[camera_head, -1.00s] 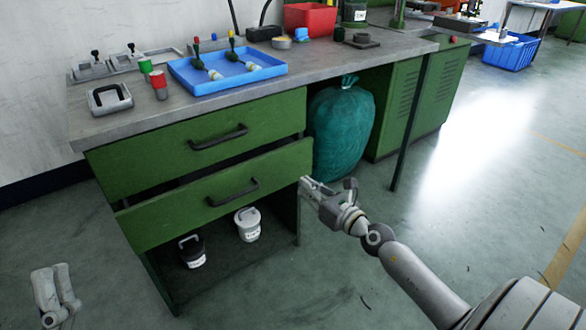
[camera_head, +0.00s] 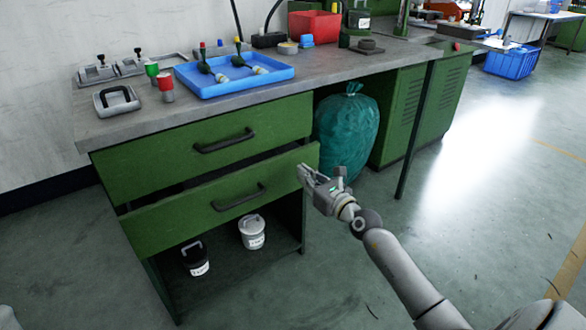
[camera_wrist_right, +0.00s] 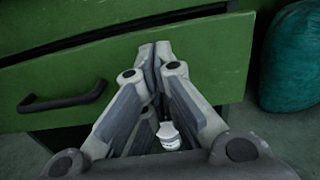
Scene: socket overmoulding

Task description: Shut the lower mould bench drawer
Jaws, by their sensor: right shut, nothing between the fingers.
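The lower drawer (camera_head: 160,222) of the green mould bench stands pulled out a little, with a dark gap above its front. Its black bar handle (camera_head: 238,198) is at the middle; it also shows at the left of the right wrist view (camera_wrist_right: 62,98). The upper drawer (camera_head: 150,165) looks flush. My right gripper (camera_head: 303,172) is shut and empty, at the right end of the lower drawer front. In the right wrist view its fingertips (camera_wrist_right: 154,50) point at the green panel; I cannot tell whether they touch. Only a sliver of my left gripper (camera_head: 8,318) shows.
The benchtop (camera_head: 130,127) holds a blue tray (camera_head: 240,91) and several small parts. A teal bag (camera_head: 347,130) stands right of the drawers. The floor in front is clear.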

